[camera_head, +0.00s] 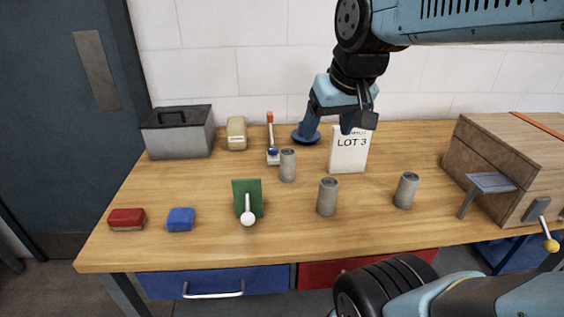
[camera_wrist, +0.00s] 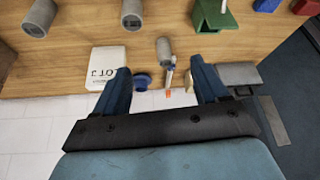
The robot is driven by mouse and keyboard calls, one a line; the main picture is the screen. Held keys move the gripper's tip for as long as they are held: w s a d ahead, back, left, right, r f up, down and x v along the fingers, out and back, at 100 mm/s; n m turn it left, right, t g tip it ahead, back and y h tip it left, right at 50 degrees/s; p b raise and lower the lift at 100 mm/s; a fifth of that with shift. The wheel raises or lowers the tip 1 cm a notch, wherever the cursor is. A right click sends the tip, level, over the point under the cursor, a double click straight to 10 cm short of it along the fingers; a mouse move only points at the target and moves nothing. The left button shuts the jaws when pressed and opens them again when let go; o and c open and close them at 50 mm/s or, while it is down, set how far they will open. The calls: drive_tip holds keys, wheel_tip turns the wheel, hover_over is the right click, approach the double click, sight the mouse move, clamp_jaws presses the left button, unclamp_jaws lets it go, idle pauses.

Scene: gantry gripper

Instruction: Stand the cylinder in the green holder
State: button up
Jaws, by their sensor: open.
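Three similar grey cylinders stand upright on the wooden table: one at the middle back (camera_head: 288,165), one at the middle front (camera_head: 327,197) and one to the right (camera_head: 406,190). All three also show in the wrist view, the middle-back one nearest its centre (camera_wrist: 163,52). The green holder (camera_head: 241,188) stands at the front left of the cylinders, with a white ball-ended lever at its front; it shows at the top of the wrist view (camera_wrist: 216,17). My gripper (camera_head: 346,122) is open and empty, high above the back of the table. Its fingers are spread wide in the wrist view (camera_wrist: 163,88).
A white LOT 3 box (camera_head: 348,155) and a blue round-based object (camera_head: 306,134) stand below my gripper. Red (camera_head: 127,219) and blue (camera_head: 181,219) blocks lie left; a wooden box (camera_head: 490,150) stands right.

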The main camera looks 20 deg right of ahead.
drive_tip(key=shift+o, duration=0.8)
drive_tip(key=w+g, duration=0.2)
drive_tip(key=w, duration=1)
drive_tip(key=shift+w+f+g, duration=0.3)
drive_tip(key=shift+w+f, duration=0.05)
drive_tip(key=shift+w, duration=0.05)
drive_tip(key=n+g, duration=0.1)
drive_tip(key=g, duration=0.1)
hover_over(288, 152)
wheel_tip(288, 152, down, 5)
drive_tip(key=f, duration=0.9)
drive_tip(key=shift+a, duration=0.35)
drive_tip(key=shift+w+d+f, duration=0.1)
drive_tip(key=shift+d+f, duration=0.05)
drive_tip(key=shift+f, duration=1.2)
drive_tip(key=shift+w+d+f, duration=0.1)
drive_tip(key=shift+d+f, duration=0.05)
drive_tip(key=shift+f, duration=1.15)
drive_tip(key=shift+s, duration=0.1)
drive_tip(key=shift+c, duration=0.4)
clamp_jaws()
